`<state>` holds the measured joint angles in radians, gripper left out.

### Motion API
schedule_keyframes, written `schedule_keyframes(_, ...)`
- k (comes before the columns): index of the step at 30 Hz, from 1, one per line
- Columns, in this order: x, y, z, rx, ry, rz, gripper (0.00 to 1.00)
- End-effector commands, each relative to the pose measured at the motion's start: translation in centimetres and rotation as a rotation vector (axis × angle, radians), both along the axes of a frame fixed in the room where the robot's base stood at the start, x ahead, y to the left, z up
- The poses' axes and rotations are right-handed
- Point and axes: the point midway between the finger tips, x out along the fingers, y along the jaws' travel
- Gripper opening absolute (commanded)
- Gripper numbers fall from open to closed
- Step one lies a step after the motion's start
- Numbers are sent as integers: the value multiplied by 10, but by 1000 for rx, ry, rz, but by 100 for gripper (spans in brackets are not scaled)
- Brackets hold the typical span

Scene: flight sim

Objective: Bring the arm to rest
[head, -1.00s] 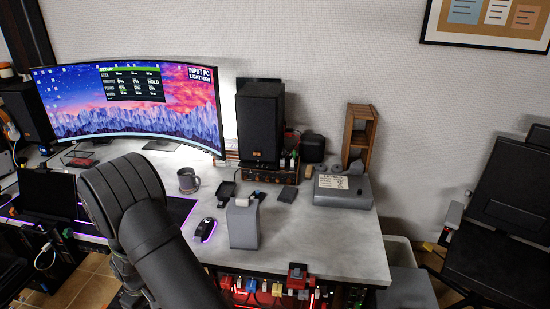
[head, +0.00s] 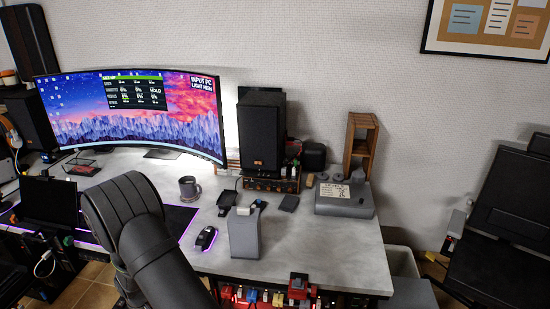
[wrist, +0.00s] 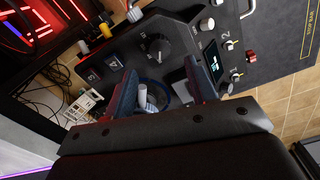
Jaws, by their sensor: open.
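In the wrist view, my gripper (wrist: 161,72) has its two dark blue fingers spread apart, with a gap between them. A dark control panel (wrist: 120,42) lies beyond the fingers, with a large round dial (wrist: 158,48) just past the fingertips. A pale, rounded upright piece (wrist: 152,96) shows between the fingers; I cannot tell whether either finger touches it. In the head view, my dark arm rises at the lower left in front of the desk, and my gripper is out of sight there.
The panel has a small display (wrist: 211,57) and several knobs at its right. Loose cables (wrist: 62,80) lie left of my gripper. The grey desk (head: 310,245) holds a curved monitor (head: 130,115), a mug (head: 189,188), a mouse (head: 205,238), a grey block (head: 244,235) and a speaker (head: 261,135).

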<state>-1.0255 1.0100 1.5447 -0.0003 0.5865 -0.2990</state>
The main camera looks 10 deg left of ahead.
Motion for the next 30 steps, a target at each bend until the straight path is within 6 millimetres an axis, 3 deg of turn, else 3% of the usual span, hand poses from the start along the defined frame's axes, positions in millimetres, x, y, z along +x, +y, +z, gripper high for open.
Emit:
schedule_keyframes(12, 0, 0, -69, -1, 0, -12, 52)
schedule_keyframes(30, 0, 0, -66, 0, 0, -514, 52)
